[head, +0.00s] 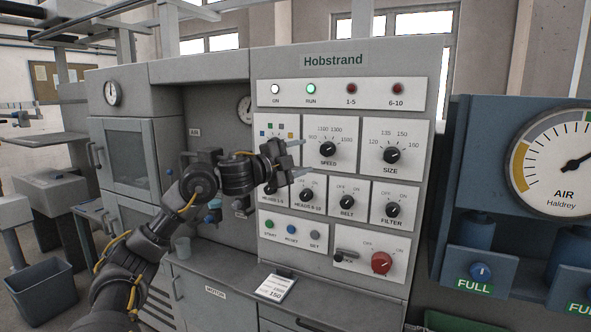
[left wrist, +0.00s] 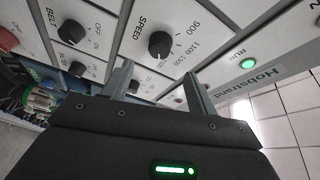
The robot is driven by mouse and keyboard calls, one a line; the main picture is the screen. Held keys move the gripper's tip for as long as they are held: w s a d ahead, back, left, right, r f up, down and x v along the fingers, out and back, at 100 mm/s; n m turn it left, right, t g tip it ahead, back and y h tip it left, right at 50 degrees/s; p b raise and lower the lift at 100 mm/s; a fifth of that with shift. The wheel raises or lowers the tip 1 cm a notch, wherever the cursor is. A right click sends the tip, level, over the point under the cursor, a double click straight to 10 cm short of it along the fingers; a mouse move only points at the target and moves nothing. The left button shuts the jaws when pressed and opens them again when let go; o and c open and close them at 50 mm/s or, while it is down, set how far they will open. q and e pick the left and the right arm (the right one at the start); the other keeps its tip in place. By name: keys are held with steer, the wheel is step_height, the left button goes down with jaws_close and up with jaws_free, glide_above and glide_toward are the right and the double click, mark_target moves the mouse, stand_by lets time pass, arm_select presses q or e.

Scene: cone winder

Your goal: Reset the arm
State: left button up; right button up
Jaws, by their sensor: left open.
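My left arm comes in from the left in the head view. My left gripper (head: 303,157) is open and empty in front of the Hobstrand control panel (head: 350,105), left of the SPEED knob (head: 328,149) and above the HEADS knobs. In the left wrist view the two fingers of the left gripper (left wrist: 158,76) stand apart with nothing between them. The SPEED knob (left wrist: 159,44) shows there just beyond the fingers, and I cannot tell any contact. The left part of the panel is partly hidden behind the gripper. My right gripper is not in view.
Below the panel are START, RESET and SET buttons (head: 291,229) and a red knob (head: 381,262). The green RUN lamp (head: 311,88) is lit. A card (head: 275,288) lies on the ledge. A blue air unit (head: 480,150) stands at the right. A bin (head: 46,290) stands lower left.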

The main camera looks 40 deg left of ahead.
arm_select(q)
steer(key=shift+s, duration=0.9)
steer(key=shift+f, duration=0.1)
